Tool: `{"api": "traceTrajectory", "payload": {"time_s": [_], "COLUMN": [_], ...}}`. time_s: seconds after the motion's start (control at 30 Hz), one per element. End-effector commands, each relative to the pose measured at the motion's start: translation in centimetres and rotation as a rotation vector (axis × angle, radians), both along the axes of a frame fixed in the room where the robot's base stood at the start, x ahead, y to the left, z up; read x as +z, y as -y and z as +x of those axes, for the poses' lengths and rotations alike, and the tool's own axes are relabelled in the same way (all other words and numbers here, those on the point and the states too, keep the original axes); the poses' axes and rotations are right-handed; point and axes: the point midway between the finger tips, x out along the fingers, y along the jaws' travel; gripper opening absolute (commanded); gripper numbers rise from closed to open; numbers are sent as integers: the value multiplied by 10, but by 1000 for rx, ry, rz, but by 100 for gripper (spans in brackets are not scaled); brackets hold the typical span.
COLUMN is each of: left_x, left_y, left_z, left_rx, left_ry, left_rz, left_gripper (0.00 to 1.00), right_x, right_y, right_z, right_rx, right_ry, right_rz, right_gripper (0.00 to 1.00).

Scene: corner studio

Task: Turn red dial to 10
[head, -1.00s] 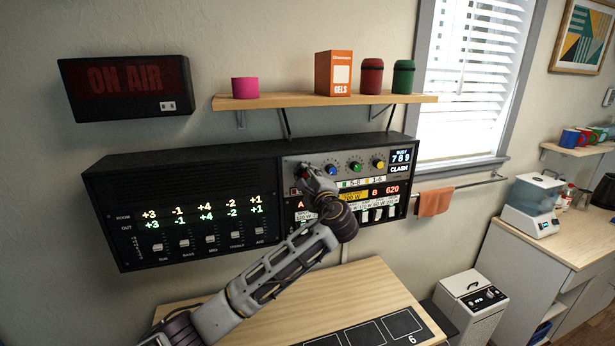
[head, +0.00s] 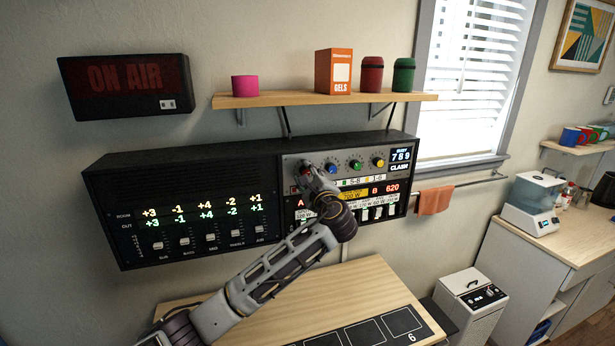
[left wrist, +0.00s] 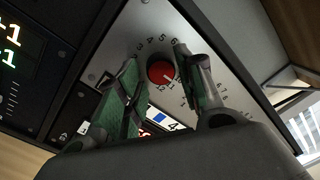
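The red dial (head: 305,169) is at the left end of a row of knobs on the grey panel (head: 291,163). In the left wrist view the round red dial (left wrist: 160,71) has a white pointer mark at its lower right edge, toward the printed 11 and 10 side; the exact number is hard to read. My left gripper (head: 314,174) is just below and in front of the dial. In the left wrist view its fingers (left wrist: 156,52) are spread, one on each side of the dial, with gaps showing. My right gripper is not in view.
Blue (head: 331,168), green (head: 355,165) and yellow (head: 378,162) knobs sit right of the red dial. Lit readouts and sliders lie below. A shelf (head: 230,102) with small containers hangs above. A wooden table (head: 220,310) stands below.

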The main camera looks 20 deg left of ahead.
Motion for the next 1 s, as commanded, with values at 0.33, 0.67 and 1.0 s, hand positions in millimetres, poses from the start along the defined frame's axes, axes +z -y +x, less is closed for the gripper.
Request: {"api": "traceTrajectory", "payload": {"time_s": [0.33, 0.67, 1.0], "left_x": [2, 2, -2], "left_y": [-1, 8, 34], "left_z": [0, -12, -50], "left_rx": [2, 0, -2], "left_ry": [5, 5, 4], "left_rz": [-1, -1, -2], "left_gripper": [50, 50, 50], "right_x": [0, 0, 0], "right_y": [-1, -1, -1], "right_z": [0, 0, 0], "right_rx": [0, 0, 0], "right_ry": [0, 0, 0], "right_rz": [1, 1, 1], "right_gripper": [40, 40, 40]}}
